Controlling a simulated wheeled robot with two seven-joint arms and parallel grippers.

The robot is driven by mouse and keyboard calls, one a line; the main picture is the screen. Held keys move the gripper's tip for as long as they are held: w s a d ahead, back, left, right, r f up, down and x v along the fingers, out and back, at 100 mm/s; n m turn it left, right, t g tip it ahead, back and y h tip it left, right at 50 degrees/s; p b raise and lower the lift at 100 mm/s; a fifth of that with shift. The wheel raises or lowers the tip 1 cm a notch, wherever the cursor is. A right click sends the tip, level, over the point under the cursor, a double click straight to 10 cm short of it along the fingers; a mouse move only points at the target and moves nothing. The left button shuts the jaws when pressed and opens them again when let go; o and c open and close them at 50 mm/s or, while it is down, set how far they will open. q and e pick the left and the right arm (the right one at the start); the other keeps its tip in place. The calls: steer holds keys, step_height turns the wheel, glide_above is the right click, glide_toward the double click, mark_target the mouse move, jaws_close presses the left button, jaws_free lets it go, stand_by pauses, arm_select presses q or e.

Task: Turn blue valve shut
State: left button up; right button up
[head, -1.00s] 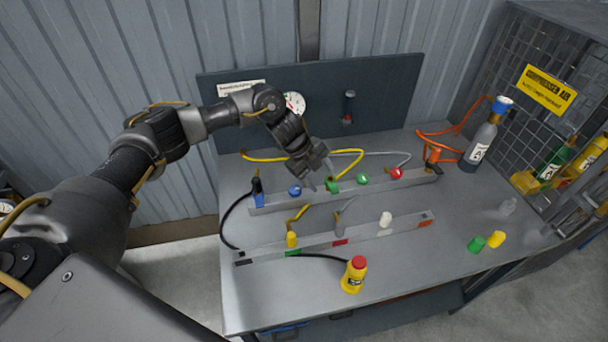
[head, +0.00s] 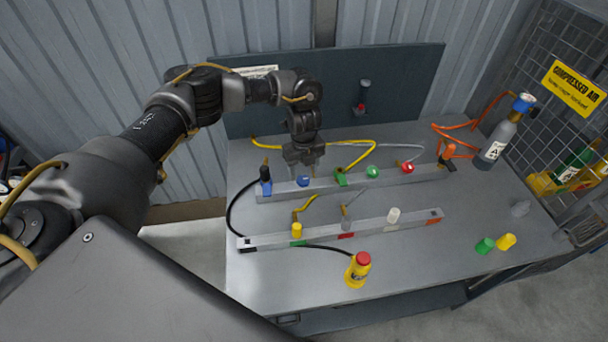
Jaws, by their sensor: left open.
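The knob's top and rear are partly hidden by the gripper. A green knob (head: 372,172) and a red knob (head: 408,167) stand farther right on the same rail. My right gripper is out of view.
A front rail (head: 370,225) carries yellow and white pieces. Yellow hoses (head: 362,152) loop behind the rear rail. A grey cylinder (head: 498,138) stands at the right.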

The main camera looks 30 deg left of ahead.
mark_target(302, 179)
arm_select(q)
steer(key=shift+f, duration=1.85)
steer(key=c, duration=1)
steer(key=m+b, duration=0.3)
steer(key=shift+f+m, duration=0.2)
steer(key=shift+m, duration=0.1)
steer(key=m+b, duration=0.4)
steer(key=m, duration=0.1)
steer(key=shift+a+m, duration=0.1)
steer(key=shift+m, duration=0.2)
steer(key=m+b, duration=0.2)
steer(key=m, duration=0.1)
steer(key=shift+r+m, duration=0.15)
steer(key=shift+m, duration=0.15)
steer(key=m+b, duration=0.1)
steer(key=m, duration=0.3)
steer(key=shift+a+r+m+b, duration=0.1)
steer(key=shift+a+m+b, duration=0.05)
steer(key=shift+m+b, duration=0.25)
steer(key=shift+m, duration=0.3)
